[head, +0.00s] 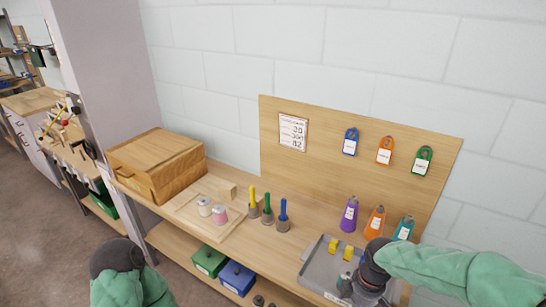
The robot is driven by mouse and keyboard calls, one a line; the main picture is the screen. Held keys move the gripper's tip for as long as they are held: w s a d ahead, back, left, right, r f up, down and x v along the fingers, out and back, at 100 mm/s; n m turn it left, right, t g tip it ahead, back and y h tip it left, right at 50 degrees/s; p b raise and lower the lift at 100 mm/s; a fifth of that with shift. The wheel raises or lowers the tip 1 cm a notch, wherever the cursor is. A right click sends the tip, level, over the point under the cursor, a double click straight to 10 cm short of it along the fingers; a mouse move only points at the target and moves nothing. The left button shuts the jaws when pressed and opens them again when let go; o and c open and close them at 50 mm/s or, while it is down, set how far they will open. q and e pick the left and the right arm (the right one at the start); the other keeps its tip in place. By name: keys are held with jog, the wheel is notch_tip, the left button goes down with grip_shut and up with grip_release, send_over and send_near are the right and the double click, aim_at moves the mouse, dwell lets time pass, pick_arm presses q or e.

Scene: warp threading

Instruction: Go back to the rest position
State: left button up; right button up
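My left arm comes in at the bottom left in a green sleeve. The dark end of my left gripper (117,258) is in front of the bench over the floor, and its fingers are hidden. My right arm reaches in from the right. My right gripper (366,288) points down over the right part of the grey tray (314,271). Its fingers are small and partly hidden, so I cannot tell whether they are open or shut, or whether they touch anything. Yellow pieces (333,246) sit in the tray beside it.
Purple (349,216), orange (375,221) and teal (404,229) cones stand behind the tray. Yellow, green and blue pegs (267,208) stand mid-bench. A wooden box (155,165) and a board with spools (219,215) are left. Green and blue bins (237,277) sit below.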

jog(key=s+a+f+m+y, duration=0.1)
jog(key=s+a+f+m, duration=0.2)
jog(key=f, duration=0.5)
jog(key=s+a+f+m+y, duration=0.1)
jog(key=s+a+f+m, duration=0.3)
jog(key=f+m, duration=0.3)
jog(key=s+a+f+m+y, duration=0.1)
jog(key=s+a+f+m, duration=0.3)
jog(key=f, duration=0.7)
jog(key=shift+a+f+m, duration=0.25)
jog(key=shift+a+m, duration=0.25)
